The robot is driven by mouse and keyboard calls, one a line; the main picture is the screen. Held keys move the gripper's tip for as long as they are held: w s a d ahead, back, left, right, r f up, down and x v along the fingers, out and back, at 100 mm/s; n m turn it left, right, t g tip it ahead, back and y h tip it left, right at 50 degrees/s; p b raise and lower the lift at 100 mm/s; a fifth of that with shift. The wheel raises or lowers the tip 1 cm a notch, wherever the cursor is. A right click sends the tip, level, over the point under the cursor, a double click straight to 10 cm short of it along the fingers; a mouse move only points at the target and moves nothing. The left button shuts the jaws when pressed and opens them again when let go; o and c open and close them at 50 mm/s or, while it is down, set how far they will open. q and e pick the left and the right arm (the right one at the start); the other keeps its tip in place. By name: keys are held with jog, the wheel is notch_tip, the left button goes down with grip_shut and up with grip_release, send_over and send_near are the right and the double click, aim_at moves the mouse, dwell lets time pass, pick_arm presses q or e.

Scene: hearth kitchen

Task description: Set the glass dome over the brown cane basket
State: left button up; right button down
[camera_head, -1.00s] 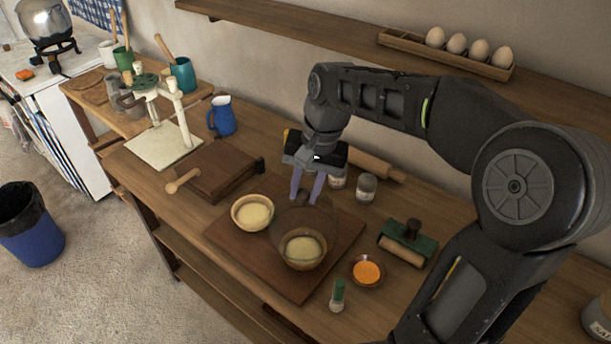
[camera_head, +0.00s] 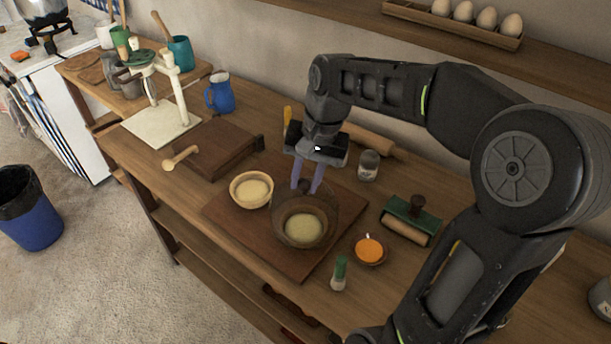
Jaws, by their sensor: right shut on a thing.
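The brown cane basket (camera_head: 304,236) holds pale dough and sits on a dark wooden board (camera_head: 275,258). The clear glass dome (camera_head: 330,210) is upright, and the basket shows through its wall, inside its outline. I cannot tell whether the dome's rim touches the board. My right gripper (camera_head: 307,186) is above the basket, shut on the knob at the top of the dome. My left gripper is not in view.
A paler basket (camera_head: 251,190) with dough stands close to the dome's left. An orange bowl (camera_head: 369,250), a green-capped bottle (camera_head: 339,273), a green roller (camera_head: 410,222) and a jar (camera_head: 369,165) stand to the right. A rolling pin (camera_head: 372,141) lies behind.

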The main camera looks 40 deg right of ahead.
aim_at(306, 193)
jog(key=shift+f+b, duration=1.25)
jog(key=shift+f, duration=1.05)
jog(key=c, duration=1.1)
grip_release()
jog(key=shift+o, duration=0.2)
jog(key=shift+s, duration=0.1)
jog(key=r, duration=0.5)
jog(key=s+d+r, duration=0.1)
jog(key=r, duration=0.1)
jog(key=shift+r+b, duration=0.35)
jog(key=shift+b, duration=0.05)
jog(key=shift+f, duration=0.1)
